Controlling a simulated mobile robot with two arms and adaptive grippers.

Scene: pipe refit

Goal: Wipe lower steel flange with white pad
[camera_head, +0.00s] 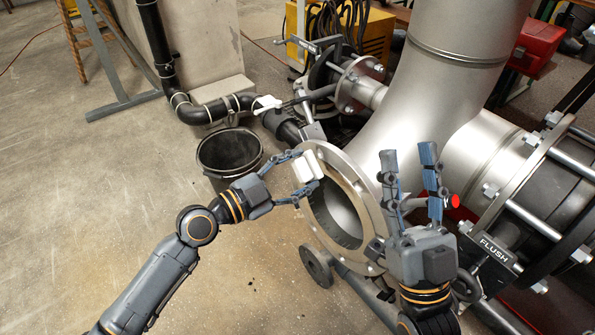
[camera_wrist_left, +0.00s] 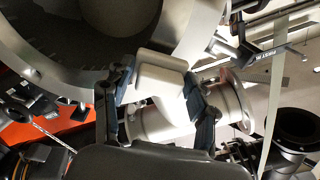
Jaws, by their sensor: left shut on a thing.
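My left gripper (camera_head: 306,174) is shut on the white pad (camera_head: 308,163), at the flange's upper left rim. The pad (camera_wrist_left: 160,75) shows between the fingers in the left wrist view, close against the ring; I cannot tell whether it touches. My right gripper (camera_head: 411,172) points up in front of the pipe, fingers apart and empty.
A black bucket (camera_head: 230,150) stands on the floor left of the flange. A valve labelled FLUSH (camera_head: 495,250) is at the right. A red box (camera_head: 537,45) and a yellow machine (camera_head: 370,35) stand behind.

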